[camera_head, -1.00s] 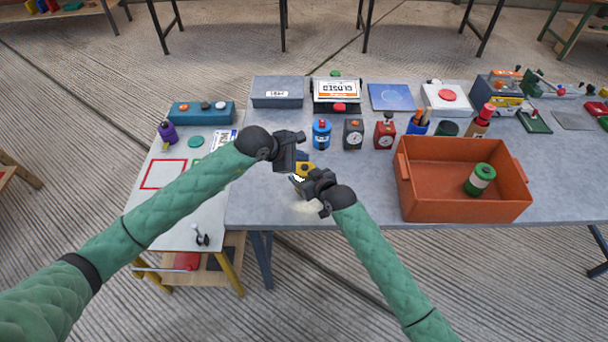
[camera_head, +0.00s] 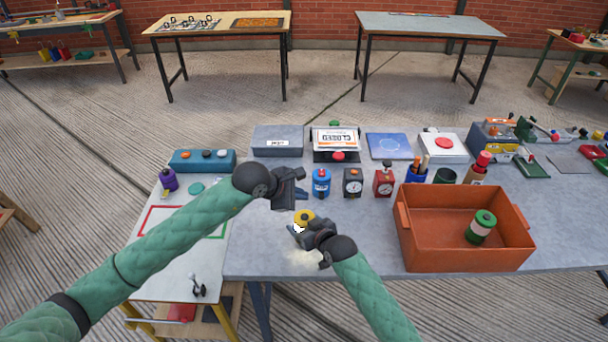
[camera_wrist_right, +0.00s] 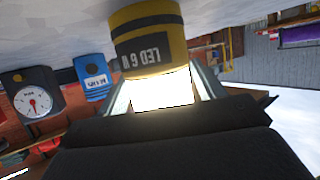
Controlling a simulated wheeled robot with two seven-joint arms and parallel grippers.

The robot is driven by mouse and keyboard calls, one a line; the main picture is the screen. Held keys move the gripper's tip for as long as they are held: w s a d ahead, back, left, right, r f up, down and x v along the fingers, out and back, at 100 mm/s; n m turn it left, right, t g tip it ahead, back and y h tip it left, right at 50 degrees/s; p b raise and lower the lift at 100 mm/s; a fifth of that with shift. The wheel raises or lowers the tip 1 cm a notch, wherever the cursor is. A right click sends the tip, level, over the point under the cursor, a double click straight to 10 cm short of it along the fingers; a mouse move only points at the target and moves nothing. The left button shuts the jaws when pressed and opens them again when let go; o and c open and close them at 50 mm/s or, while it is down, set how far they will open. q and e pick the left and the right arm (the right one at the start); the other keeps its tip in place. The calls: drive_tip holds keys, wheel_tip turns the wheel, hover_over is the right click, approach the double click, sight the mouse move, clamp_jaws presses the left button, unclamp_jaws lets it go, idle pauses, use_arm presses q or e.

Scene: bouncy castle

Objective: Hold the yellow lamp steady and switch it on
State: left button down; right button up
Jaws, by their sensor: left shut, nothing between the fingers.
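The lamp's lower part is hidden by my right gripper in the head view.
Behind the lamp stand a blue canister (camera_head: 321,183), a black timer (camera_head: 352,182) and a red timer (camera_head: 383,183). An orange bin (camera_head: 420,250) holding a green-topped cylinder (camera_head: 481,226) is to the right. A white side table (camera_head: 165,272) adjoins at left.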

drive_tip(key=shift+o, duration=1.3)
drive_tip(key=shift+s, duration=0.1)
